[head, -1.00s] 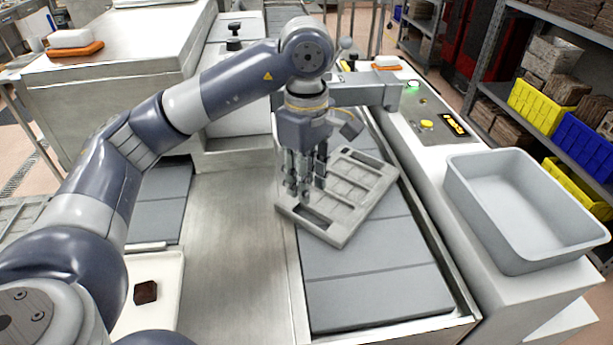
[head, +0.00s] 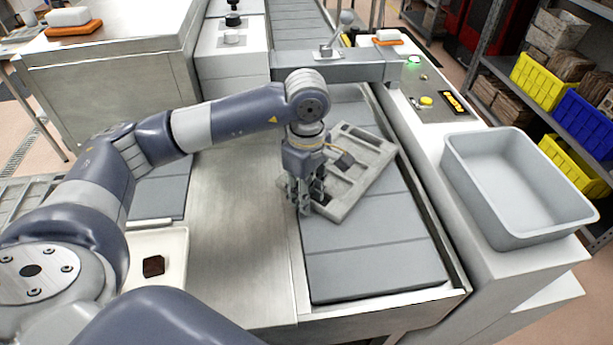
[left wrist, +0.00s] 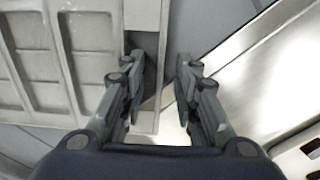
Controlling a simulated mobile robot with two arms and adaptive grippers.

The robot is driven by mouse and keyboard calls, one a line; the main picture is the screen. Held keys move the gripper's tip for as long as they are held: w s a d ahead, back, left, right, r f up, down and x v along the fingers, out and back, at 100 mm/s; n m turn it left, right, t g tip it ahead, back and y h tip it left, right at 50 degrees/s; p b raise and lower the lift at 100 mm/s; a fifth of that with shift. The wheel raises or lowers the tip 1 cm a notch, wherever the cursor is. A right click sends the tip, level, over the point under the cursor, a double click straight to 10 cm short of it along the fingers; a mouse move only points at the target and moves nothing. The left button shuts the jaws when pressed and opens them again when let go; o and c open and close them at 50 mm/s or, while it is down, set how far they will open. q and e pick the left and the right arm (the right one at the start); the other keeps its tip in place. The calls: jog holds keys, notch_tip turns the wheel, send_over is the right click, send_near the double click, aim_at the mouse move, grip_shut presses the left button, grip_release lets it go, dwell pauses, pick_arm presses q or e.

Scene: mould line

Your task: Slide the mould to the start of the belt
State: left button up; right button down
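The mould (head: 372,152), a grey tray with shallow compartments, lies turned at an angle on the grey slatted belt (head: 370,268), its near left corner over the belt's left edge. My left gripper (head: 306,208) points down at the mould's near left end. In the left wrist view the mould (left wrist: 88,62) fills the left side. My left gripper (left wrist: 160,75) is open there, with one finger by the dark slot and the other past the outer rim. Whether the fingers touch the rim is unclear. My right gripper is not in view.
A metal crossbar (head: 345,70) spans the belt behind the mould. A grey bin (head: 520,190) stands right of the belt, near a panel with a yellow button (head: 426,101). Bare metal worktop (head: 235,230) lies left. The belt's near part is clear.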

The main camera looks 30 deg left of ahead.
pick_arm(q)
jog(key=shift+f, duration=0.25)
grip_shut()
jog(key=shift+d, duration=0.1)
